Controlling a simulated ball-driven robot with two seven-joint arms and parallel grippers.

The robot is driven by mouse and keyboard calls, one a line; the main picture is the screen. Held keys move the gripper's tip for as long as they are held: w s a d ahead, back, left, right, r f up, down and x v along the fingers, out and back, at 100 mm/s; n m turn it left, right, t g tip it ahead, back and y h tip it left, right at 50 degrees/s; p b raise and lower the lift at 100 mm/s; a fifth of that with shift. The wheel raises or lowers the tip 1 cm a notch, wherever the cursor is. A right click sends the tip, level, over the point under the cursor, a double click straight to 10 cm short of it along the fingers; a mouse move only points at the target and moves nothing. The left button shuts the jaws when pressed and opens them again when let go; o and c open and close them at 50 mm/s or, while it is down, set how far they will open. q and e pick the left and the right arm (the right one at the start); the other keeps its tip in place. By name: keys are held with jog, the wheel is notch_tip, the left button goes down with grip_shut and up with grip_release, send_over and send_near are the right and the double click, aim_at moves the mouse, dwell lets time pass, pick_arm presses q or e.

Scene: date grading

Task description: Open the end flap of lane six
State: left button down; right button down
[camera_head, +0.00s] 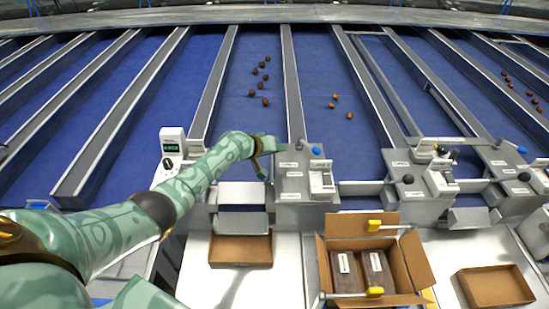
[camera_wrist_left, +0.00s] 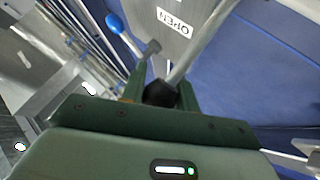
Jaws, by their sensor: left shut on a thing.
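My left gripper (camera_head: 264,162) reaches in from the left to the lane end beside a grey control block (camera_head: 292,186). In the left wrist view its two fingers (camera_wrist_left: 160,92) are shut on a black lever knob (camera_wrist_left: 161,94). A bare metal rod runs up from the knob past a plate marked OPEN (camera_wrist_left: 174,22). A grey end flap (camera_head: 241,193) lies below the gripper at the end of this lane; I cannot tell how far it is open. I cannot read a lane number. My right gripper is not in view.
A blue-knobbed lever (camera_head: 316,150) stands on the block and shows beside the gripper in the left wrist view (camera_wrist_left: 114,23). Dates (camera_head: 264,85) lie on the blue lanes. An empty cardboard tray (camera_head: 240,250) sits below the flap, with an open carton (camera_head: 415,262) to its right.

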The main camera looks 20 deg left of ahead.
pick_arm(q)
jog(key=shift+w+a+f+b, duration=0.15)
jog(key=shift+w+f+b, duration=0.05)
jog(key=shift+f+b, duration=0.25)
jog(key=shift+w+a+f+b, duration=0.1)
jog(key=shift+w+f+b, duration=0.1)
jog(key=shift+f+b, duration=0.25)
jog(key=shift+f, duration=0.2)
jog(key=c, duration=1.2)
grip_release()
jog(key=shift+o, duration=0.7)
jog(key=shift+r, duration=0.1)
jog(key=shift+w+r, duration=0.1)
